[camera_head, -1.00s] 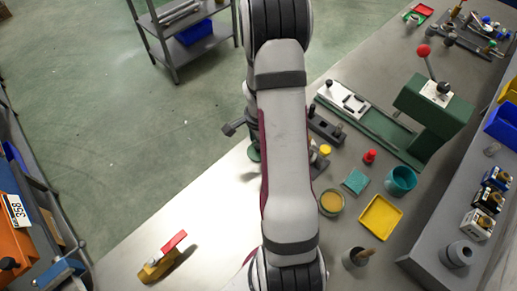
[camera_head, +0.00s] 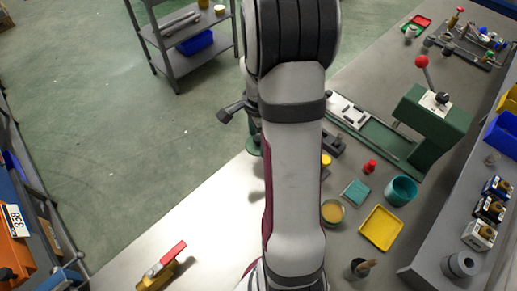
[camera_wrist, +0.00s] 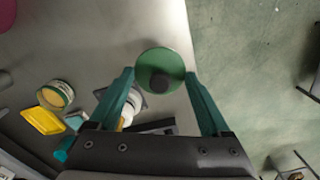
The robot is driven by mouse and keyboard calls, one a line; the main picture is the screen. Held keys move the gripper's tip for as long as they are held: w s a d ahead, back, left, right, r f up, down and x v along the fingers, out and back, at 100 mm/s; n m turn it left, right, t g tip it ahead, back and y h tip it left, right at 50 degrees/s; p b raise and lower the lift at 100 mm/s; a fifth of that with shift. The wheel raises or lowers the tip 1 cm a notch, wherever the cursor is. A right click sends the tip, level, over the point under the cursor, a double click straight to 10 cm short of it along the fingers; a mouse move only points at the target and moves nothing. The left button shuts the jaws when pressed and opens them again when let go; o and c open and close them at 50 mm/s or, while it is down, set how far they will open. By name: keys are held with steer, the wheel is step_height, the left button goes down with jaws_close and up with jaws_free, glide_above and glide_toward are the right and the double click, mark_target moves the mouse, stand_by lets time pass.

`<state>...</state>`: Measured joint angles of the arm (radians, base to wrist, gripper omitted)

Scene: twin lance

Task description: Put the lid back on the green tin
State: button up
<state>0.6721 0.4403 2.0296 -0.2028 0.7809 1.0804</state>
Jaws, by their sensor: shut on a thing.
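The lid (camera_wrist: 176,62), a round green disc with a black knob, sits between the fingertips of my gripper (camera_wrist: 160,74) in the wrist view. My gripper is shut on it. The open tin (camera_head: 333,211), round with a green rim and yellowish-tan contents, stands on the bench right of my arm in the head view. It also shows in the wrist view (camera_wrist: 56,96), left of and apart from my gripper. In the head view my arm hides most of the gripper and lid.
Near the tin are a teal square (camera_head: 356,193), a yellow tray (camera_head: 381,227), a teal cup (camera_head: 400,191), a red piece (camera_head: 370,167) and a dark pot (camera_head: 357,269). A green machine (camera_head: 433,118) stands beyond. A red-handled yellow tool (camera_head: 160,268) lies lower left.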

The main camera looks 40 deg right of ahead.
steer(key=w+a+r+n, duration=0.3)
steer(key=a+r+n, duration=0.5)
steer(key=n, duration=0.1)
steer(key=w+a+r+n, duration=0.3)
steer(key=a+r+n, duration=0.4)
steer(key=r+n, duration=0.15)
steer(key=s+d+f+m, duration=0.3)
steer(key=s+d+m, duration=0.2)
steer(key=s+d, duration=0.15)
steer(key=s+d+f+m, duration=0.4)
steer(key=s+d+m, duration=0.1)
steer(key=d, duration=0.3)
steer(key=s+d+f+m, duration=0.1)
steer(key=s+f+m, duration=0.3)
steer(key=s+m, duration=0.45)
steer(key=s+d+f+m, duration=0.1)
steer(key=s+f+m, duration=0.35)
steer(key=s, duration=0.65)
steer(key=shift+m, duration=0.35)
steer(key=shift+f, duration=2.65)
steer(key=shift+f, duration=0.15)
